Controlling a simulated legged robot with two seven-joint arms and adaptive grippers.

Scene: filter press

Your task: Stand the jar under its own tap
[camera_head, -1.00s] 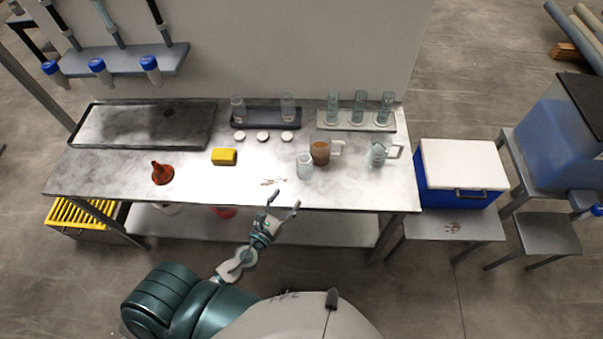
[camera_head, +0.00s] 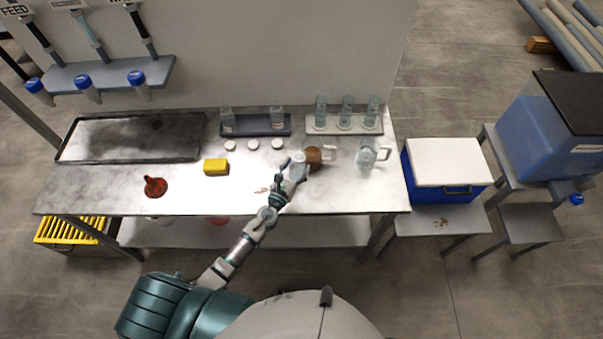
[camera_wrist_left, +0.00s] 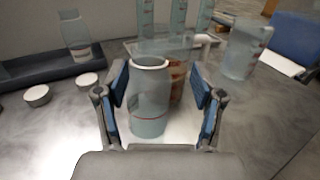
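A clear jar with a pale rim and a red line stands upright on the metal table, between the fingers of my left gripper in the left wrist view (camera_wrist_left: 149,100). In the head view the gripper (camera_head: 290,172) reaches it at the table's front middle and partly hides the jar (camera_head: 298,157). The fingers are open on both sides of the jar, with gaps visible. Three taps with blue parts, left (camera_head: 36,88), middle (camera_head: 86,84) and right (camera_head: 138,80), hang from a grey shelf at the upper left. One label reads FEED. My right gripper is out of view.

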